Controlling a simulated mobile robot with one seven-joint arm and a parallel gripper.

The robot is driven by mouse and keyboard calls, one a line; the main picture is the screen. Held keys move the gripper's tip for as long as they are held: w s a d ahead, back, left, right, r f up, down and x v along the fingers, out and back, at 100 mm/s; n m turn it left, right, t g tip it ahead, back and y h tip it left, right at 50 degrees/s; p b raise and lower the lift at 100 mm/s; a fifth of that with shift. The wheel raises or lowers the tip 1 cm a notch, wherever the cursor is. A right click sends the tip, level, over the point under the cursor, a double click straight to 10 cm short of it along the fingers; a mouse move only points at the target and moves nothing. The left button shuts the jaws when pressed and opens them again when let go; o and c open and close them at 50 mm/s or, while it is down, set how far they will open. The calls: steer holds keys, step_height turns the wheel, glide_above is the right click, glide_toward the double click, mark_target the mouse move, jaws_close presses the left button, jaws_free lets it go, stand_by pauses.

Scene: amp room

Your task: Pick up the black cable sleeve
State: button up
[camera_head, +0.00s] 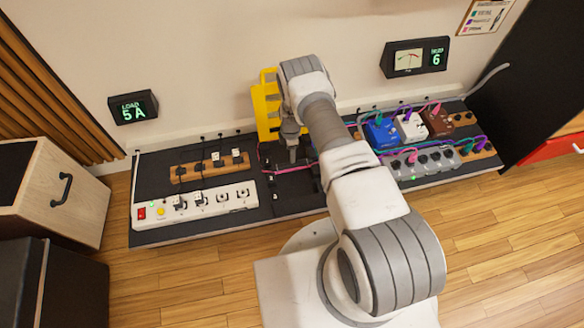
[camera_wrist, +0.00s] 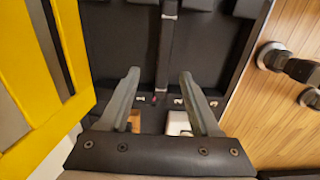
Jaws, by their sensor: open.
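My gripper (camera_head: 292,156) hangs over the middle of the dark board (camera_head: 262,217), left of the pedals in the head view. In the wrist view my gripper (camera_wrist: 159,76) is open, its two grey fingers apart with nothing held between them. A long narrow black strip (camera_wrist: 166,50), which looks like the cable sleeve, lies on the board and runs up the picture between and beyond the fingertips. I cannot tell its distance from the fingers. In the head view I cannot single out the sleeve among the dark parts near the gripper.
A yellow panel (camera_head: 265,103) stands close behind my gripper; it fills the left of the wrist view (camera_wrist: 68,95). A white power strip (camera_head: 218,203) and wooden block (camera_head: 215,168) are left. Several pedals, including a blue one (camera_head: 382,133), and pink cables are right.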

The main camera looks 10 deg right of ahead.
mark_target(292, 165)
steer(key=shift+f, duration=0.95)
steer(key=f, duration=0.1)
steer(key=f+b, duration=0.2)
steer(key=f, duration=0.1)
steer(key=shift+s+d+f, duration=0.1)
steer(key=shift+s+d, duration=0.3)
steer(key=shift+f+b, duration=0.5)
steer(key=shift+f, duration=0.05)
jaws_close()
